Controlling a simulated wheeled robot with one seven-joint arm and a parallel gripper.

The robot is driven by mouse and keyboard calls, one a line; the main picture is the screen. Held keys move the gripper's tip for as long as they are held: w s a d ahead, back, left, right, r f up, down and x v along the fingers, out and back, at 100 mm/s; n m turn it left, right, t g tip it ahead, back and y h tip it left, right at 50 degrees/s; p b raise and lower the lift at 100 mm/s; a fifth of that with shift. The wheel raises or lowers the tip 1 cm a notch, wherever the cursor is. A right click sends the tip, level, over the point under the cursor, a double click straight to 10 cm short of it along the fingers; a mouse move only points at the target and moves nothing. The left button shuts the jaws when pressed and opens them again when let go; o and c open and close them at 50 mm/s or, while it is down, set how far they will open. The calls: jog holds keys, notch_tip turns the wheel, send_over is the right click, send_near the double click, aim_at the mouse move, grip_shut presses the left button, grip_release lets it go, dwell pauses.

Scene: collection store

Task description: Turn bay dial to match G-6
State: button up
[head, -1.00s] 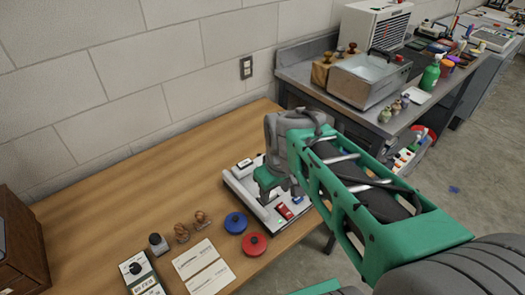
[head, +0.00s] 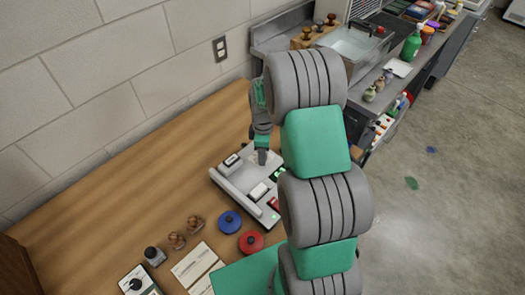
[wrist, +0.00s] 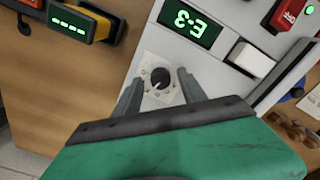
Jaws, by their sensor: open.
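The bay panel (head: 226,186) is a light grey unit on the wooden table. Its dial (wrist: 160,77), a small black round knob with a white pointer mark, shows in the wrist view on a pale square plate. My gripper (wrist: 158,85) is open, with one finger on each side of the dial; I cannot tell whether they touch it. In the head view my gripper (head: 262,156) is low over the panel's back part, and the dial is hidden.
A white button (wrist: 253,58) and a red switch (wrist: 289,14) sit on the panel. A yellow-cased device (wrist: 80,22) shows dashes. Blue (head: 230,222) and red (head: 251,243) knobbed discs lie in front. The table's left part is clear.

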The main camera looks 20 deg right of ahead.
jog(key=shift+c, duration=0.3)
grip_shut()
dwell(0.3)
